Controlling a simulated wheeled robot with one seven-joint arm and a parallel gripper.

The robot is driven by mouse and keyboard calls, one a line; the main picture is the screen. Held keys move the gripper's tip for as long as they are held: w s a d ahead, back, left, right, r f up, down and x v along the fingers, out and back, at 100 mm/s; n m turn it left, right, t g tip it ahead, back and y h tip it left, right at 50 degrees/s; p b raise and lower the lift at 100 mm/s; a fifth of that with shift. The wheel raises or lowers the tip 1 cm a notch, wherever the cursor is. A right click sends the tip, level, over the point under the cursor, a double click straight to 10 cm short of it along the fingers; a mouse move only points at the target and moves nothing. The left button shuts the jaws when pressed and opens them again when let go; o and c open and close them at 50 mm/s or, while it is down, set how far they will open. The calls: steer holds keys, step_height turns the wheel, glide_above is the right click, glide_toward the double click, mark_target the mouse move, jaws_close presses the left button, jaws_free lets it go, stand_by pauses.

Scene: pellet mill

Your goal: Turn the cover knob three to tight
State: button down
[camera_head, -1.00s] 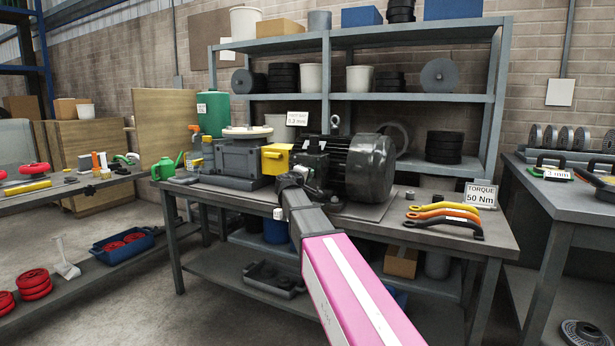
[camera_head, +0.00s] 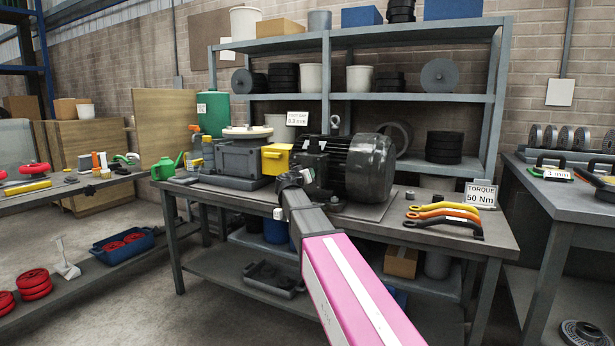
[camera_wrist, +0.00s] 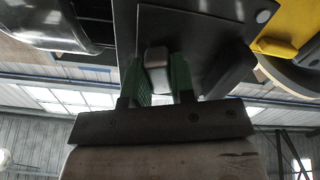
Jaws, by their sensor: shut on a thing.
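My gripper (camera_head: 303,176) is at the machine on the bench, between the yellow box (camera_head: 277,158) and the dark finned motor (camera_head: 362,166). In the wrist view, its two green-lined fingers (camera_wrist: 158,84) are shut on a small grey knob (camera_wrist: 156,57), one finger on each side. The knob stands against a dark flat panel (camera_wrist: 193,40), which I take to be the cover. The other cover knobs cannot be made out. How tight the held knob is cannot be told.
The grey gear housing (camera_head: 238,160) sits left of the yellow box. Yellow, orange and black handled tools (camera_head: 444,216) lie by the "TORQUE 50 Nm" sign (camera_head: 481,195) at the right.

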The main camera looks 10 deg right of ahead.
steer(key=shift+m, duration=1.9)
steer(key=c, duration=1)
jaws_free()
steer(key=shift+o, duration=0.2)
steer(key=v, duration=1.1)
